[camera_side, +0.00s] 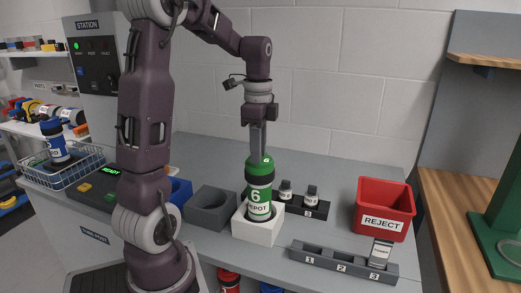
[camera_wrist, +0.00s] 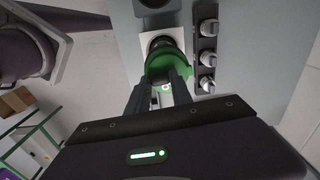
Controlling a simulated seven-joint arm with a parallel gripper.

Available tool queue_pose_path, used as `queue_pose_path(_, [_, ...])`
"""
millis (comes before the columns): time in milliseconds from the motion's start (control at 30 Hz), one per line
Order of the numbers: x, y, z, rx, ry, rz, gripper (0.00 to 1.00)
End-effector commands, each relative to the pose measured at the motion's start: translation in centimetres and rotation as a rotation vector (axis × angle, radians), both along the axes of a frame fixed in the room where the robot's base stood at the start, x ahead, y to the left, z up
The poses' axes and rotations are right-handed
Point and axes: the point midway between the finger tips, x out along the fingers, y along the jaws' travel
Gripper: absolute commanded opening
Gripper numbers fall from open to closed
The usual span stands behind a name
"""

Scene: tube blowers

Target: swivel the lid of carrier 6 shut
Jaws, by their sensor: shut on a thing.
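Carrier 6 (camera_side: 259,198) is a green tube with a white label reading 6 and DEPOT. It stands upright in a white block (camera_side: 258,233). Its green lid (camera_side: 261,164) is at the top, above a dark band. My gripper (camera_side: 259,151) points down from above and is shut on the lid. In the wrist view the two fingers hold the green lid (camera_wrist: 167,64), and a dark round part of the carrier shows just beyond it. How far the lid sits off the mouth is hard to tell.
A grey block (camera_side: 211,207) and a blue one stand left of the white block. Behind it is a dark rack (camera_side: 317,209) with small vials. A red REJECT bin (camera_side: 385,207) stands right.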

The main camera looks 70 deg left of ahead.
Motion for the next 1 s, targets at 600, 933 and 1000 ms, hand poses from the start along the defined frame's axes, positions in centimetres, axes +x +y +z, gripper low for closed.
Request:
queue_pose_path(600, [-0.05,0.05,0.02,0.000,0.000,-0.019,0.42])
queue_pose_path(933, [-0.05,0.05,0.11,0.000,0.000,-0.018,0.49])
queue_pose_path(1000, [-0.01,0.08,0.82,0.002,-0.003,-0.018,0.49])
